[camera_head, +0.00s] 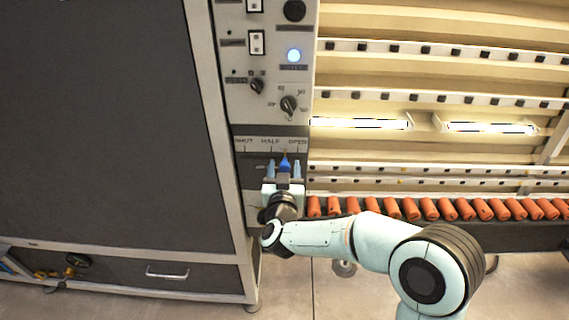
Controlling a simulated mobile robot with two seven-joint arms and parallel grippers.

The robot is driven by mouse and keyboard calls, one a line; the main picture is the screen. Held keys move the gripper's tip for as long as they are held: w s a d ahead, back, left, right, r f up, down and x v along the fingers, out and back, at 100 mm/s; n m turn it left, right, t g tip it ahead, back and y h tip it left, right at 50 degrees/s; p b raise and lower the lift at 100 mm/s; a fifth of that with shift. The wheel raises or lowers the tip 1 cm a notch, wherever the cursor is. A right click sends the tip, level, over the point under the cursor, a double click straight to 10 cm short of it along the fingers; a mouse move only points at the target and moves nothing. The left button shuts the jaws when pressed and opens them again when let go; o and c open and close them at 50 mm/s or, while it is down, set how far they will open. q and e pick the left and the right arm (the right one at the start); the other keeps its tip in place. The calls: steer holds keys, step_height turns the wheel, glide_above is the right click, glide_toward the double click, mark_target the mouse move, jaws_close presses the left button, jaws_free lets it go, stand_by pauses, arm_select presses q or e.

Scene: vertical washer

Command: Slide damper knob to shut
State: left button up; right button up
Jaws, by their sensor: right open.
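The damper knob (285,163) is a small blue knob on the lower part of the grey control panel. A label strip (270,143) above it reads SHUT at left, HALF in the middle and OPEN at right. The knob sits between HALF and OPEN. My right gripper (284,168) is open, with one bluish finger on each side of the knob. I cannot tell whether the fingers touch it. The gripper body hides the panel below the knob. My left gripper is not in view.
Rotary dials (289,104), a lit blue button (293,56) and rocker switches (256,42) are on the panel above. A dark cabinet door (105,120) fills the left. A conveyor with orange rollers (410,208) runs to the right. Bare floor (345,290) lies below.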

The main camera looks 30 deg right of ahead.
mark_target(243, 156)
steer(key=shift+w+d, duration=0.35)
steer(key=shift+w, duration=0.2)
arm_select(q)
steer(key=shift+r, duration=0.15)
arm_select(e)
jaws_close()
steer(key=w+a, duration=0.2)
steer(key=a, duration=0.1)
steer(key=w+a+p, duration=0.1)
steer(key=a, duration=0.2)
steer(key=w+a+p, duration=0.1)
steer(key=w+a, duration=0.1)
steer(key=a, duration=0.1)
steer(key=shift+w+a, duration=0.3)
steer(key=shift+w, duration=0.05)
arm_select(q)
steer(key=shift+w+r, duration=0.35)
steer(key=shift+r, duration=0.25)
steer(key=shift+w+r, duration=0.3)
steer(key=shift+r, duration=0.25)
arm_select(e)
jaws_free()
